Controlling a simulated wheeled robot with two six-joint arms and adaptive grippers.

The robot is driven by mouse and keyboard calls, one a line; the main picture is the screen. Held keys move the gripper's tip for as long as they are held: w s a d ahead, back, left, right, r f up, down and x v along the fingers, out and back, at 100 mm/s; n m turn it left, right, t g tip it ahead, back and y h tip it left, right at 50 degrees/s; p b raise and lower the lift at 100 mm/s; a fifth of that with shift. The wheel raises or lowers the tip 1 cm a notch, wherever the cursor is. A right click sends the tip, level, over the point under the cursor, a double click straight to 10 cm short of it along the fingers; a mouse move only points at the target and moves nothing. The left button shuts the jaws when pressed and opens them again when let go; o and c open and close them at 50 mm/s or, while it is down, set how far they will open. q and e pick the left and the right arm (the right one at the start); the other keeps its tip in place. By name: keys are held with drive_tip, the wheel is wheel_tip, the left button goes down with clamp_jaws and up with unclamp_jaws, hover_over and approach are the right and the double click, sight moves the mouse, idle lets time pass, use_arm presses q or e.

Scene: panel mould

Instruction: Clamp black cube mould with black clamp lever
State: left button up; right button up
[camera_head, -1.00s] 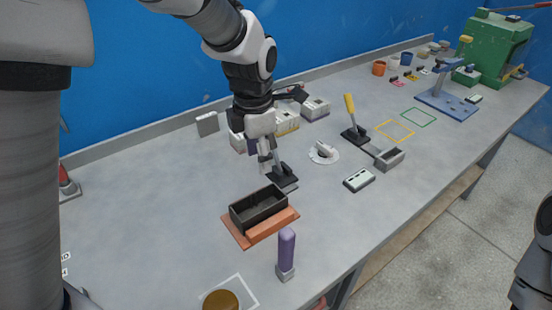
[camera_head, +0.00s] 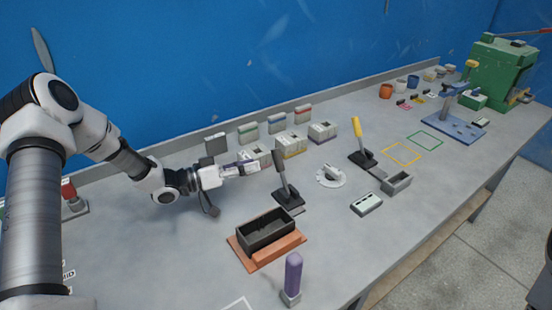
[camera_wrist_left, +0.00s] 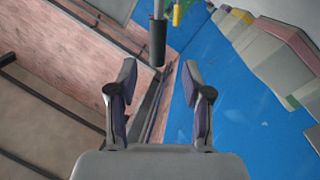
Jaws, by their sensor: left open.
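The black cube mould (camera_head: 262,231) is an open rectangular box on an orange-brown base (camera_head: 290,247), near the front middle in the head view. The black clamp lever (camera_head: 279,163) stands upright, tilted slightly, on its dark base (camera_head: 289,200) just behind the mould. My left gripper (camera_head: 250,168) comes from the left, level, and points at the lever's handle. In the left wrist view its fingers (camera_wrist_left: 160,80) are open and empty. The black handle (camera_wrist_left: 158,42) shows ahead, roughly in line with the gap between them.
A yellow-handled lever (camera_head: 357,130), a white round piece (camera_head: 330,176) and a small grey box (camera_head: 396,183) lie to the right. Pale blocks (camera_head: 291,143) stand behind the gripper. The left of the table is mostly clear.

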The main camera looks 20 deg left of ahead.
sight(277, 159)
use_arm(q)
drive_tip(key=x, duration=0.8)
drive_tip(key=shift+s+d, duration=0.1)
drive_tip(key=shift+d, duration=0.05)
drive_tip(key=shift+r, duration=0.1)
clamp_jaws()
